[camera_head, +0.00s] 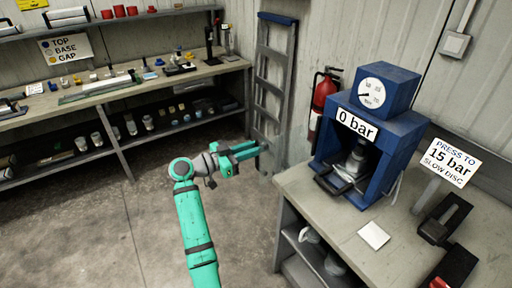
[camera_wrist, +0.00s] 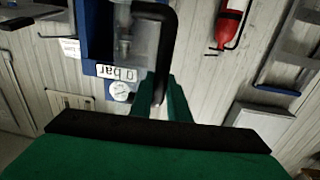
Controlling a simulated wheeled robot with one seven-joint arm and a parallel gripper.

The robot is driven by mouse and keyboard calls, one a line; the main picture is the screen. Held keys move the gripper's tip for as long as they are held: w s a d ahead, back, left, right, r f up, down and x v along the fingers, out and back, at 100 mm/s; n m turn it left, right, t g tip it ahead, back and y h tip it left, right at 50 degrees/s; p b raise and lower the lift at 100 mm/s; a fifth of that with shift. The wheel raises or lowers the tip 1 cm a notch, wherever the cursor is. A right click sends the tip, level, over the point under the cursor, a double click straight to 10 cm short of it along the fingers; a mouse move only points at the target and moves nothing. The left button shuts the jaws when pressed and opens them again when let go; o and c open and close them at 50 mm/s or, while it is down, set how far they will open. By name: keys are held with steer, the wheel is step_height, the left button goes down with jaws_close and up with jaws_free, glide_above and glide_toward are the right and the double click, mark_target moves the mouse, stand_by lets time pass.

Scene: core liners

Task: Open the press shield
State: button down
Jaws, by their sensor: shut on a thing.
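The blue press (camera_head: 400,140) stands on the right bench, with a round gauge (camera_head: 371,93) on top and a "0 bar" label on its front. Its front opening shows a grey cylinder (camera_head: 354,162) inside. A faint clear panel, which looks like the shield (camera_head: 288,148), stands out to the left of the press. My gripper (camera_head: 256,151) is at this panel's outer edge, left of the press. In the wrist view my gripper (camera_wrist: 162,98) is shut on a black bar-shaped handle (camera_wrist: 166,45). The fingers hide its gripped end.
A red fire extinguisher (camera_head: 325,90) hangs behind the panel, and a grey ladder (camera_head: 274,85) leans on the wall. A long workbench (camera_head: 160,82) runs along the left. A white card (camera_head: 374,236) and a sign (camera_head: 449,163) are on the right bench. The floor between is clear.

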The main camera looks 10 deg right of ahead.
steer(key=shift+s+d+f, duration=0.1)
steer(key=shift+s+d, duration=0.05)
steer(key=shift+d, duration=0.45)
steer(key=c, duration=2)
jaws_free()
steer(key=shift+a, duration=0.5)
steer(key=v, duration=1)
steer(key=shift+s+a, duration=0.1)
steer(key=shift+a, duration=0.1)
